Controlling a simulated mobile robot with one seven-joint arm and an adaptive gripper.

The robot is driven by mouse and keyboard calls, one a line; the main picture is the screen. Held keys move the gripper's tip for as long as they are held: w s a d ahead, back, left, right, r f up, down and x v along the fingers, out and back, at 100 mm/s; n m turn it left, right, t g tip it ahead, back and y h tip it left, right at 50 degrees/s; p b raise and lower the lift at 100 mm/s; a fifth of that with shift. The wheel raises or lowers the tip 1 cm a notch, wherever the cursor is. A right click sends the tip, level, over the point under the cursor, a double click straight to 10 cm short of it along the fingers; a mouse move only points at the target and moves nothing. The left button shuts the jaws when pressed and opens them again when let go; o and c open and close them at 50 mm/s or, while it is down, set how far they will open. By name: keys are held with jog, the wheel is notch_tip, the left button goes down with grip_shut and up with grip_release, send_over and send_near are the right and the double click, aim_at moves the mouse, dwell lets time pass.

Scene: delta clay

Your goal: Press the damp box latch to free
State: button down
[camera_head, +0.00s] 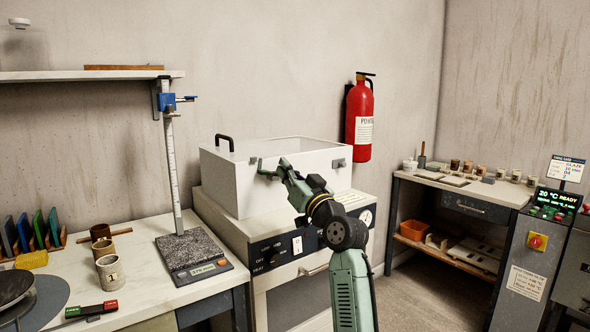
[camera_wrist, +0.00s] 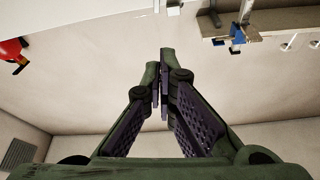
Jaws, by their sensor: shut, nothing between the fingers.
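The damp box (camera_head: 225,183) is a white box on top of a white cabinet, with a black handle (camera_head: 224,140) at its back left. A small grey latch (camera_head: 338,163) shows on the right of its front face. Another small grey fitting (camera_head: 253,160) shows at the front left, close to my gripper (camera_head: 265,171). My gripper is in front of the box's upper front edge; I cannot tell whether it touches. In the wrist view my gripper (camera_wrist: 160,75) has its fingers together, with nothing seen between them. The fingers partly cover the box front.
The cabinet (camera_head: 266,227) has knobs and a switch on its front. A height gauge (camera_head: 171,165) stands left of the box. A red fire extinguisher (camera_head: 359,118) hangs on the wall to the right. A side table (camera_head: 465,185) with small pots stands further right.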

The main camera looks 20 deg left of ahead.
aim_at(266, 157)
jog(key=shift+w+d+f, duration=0.25)
jog(key=shift+w+d, duration=0.5)
jog(key=shift+d, duration=0.1)
jog(key=p+x, duration=0.4)
jog(key=x, duration=0.6)
jog(key=f, duration=0.2)
jog(key=f+p, duration=0.1)
jog(key=f, duration=0.1)
jog(key=shift+s+a, duration=0.2)
jog(key=shift+s, duration=0.05)
jog(key=shift+f, duration=0.1)
